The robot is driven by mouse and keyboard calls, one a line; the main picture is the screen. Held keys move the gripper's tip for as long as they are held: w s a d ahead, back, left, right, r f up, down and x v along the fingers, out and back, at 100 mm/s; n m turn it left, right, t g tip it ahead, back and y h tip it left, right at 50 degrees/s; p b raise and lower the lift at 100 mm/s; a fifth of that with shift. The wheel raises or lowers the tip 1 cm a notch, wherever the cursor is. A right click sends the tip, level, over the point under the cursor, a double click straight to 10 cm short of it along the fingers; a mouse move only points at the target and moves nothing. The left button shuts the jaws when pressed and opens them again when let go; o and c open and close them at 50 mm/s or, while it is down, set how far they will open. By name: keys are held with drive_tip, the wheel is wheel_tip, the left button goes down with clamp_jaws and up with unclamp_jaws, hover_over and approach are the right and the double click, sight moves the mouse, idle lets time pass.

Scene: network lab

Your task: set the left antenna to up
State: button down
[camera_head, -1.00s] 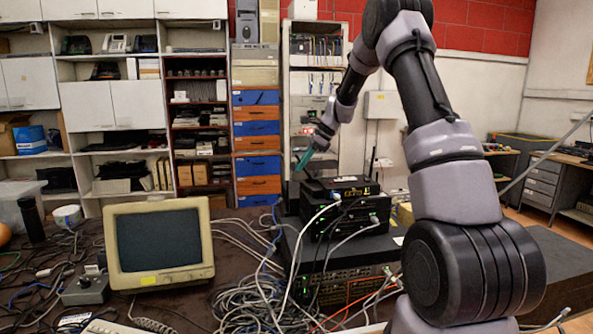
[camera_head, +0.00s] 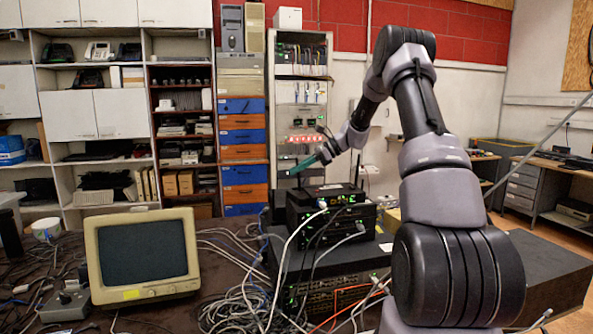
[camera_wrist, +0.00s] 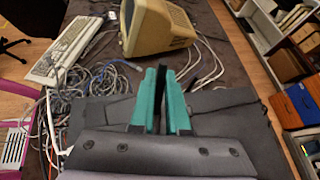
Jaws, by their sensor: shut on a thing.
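The router (camera_head: 335,192) is a flat black box on top of a stack of dark network units. Its right antenna (camera_head: 357,172) is a thin black stick standing upright. My gripper (camera_head: 296,171) has teal fingers and reaches in from the right, low over the router's left rear side. In the wrist view my gripper (camera_wrist: 163,90) is shut on a narrow black strip, which looks like the left antenna (camera_wrist: 161,75). The strip's tip shows between the teal fingers. In the head view the fingers mostly hide the left antenna, and its exact tilt cannot be told.
A beige monitor (camera_head: 142,255) stands on the table to the left. Tangled cables (camera_head: 245,305) lie between it and the stack, and white cables plug into the units' fronts. A rack (camera_head: 300,100) and drawers (camera_head: 243,150) stand behind. Space above the router is free.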

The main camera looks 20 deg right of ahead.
drive_tip(key=c, duration=0.9)
unclamp_jaws()
drive_tip(key=v, duration=1.1)
drive_tip(key=shift+a, duration=0.1)
